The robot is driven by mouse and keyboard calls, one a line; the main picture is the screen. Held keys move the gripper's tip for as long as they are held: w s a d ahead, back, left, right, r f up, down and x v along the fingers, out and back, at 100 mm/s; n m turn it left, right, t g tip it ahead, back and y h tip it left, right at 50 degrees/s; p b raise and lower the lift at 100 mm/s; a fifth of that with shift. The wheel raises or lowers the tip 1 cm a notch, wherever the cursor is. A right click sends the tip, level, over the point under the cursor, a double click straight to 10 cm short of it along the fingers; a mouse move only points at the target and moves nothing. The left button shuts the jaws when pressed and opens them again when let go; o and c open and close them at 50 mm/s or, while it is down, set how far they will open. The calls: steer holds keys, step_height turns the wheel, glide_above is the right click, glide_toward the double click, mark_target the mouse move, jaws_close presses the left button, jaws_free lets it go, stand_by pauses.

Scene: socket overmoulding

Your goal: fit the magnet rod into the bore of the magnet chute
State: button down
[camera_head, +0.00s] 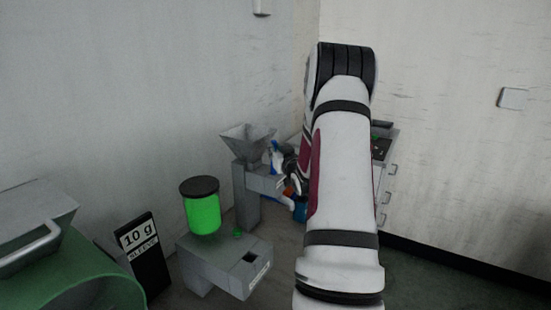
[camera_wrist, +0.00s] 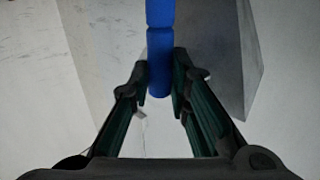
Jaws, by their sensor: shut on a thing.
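My gripper (camera_wrist: 161,80) is shut on a blue rod (camera_wrist: 160,45), which I take for the magnet rod. The rod stands lengthwise in the wrist view, its near end between the fingertips and its far end cut off by the top edge. In the head view my gripper (camera_head: 290,158) is a dark shape, partly hidden by my arm, beside a grey funnel-topped machine (camera_head: 245,190). A small blue bit (camera_head: 274,156) shows there, perhaps the rod. This machine may be the magnet chute, but its label is unreadable. I cannot make out its bore.
A grey box with a square opening (camera_head: 225,263) stands in front, with a green jar (camera_head: 203,212) behind it. A black "10 g" sign (camera_head: 145,255) and a green machine (camera_head: 75,285) are left. Blue and orange items (camera_head: 299,210) lie near my arm. A drawer cabinet (camera_head: 388,175) stands behind.

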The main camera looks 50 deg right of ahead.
steer(key=shift+f, duration=1.75)
steer(key=c, duration=1.5)
jaws_free()
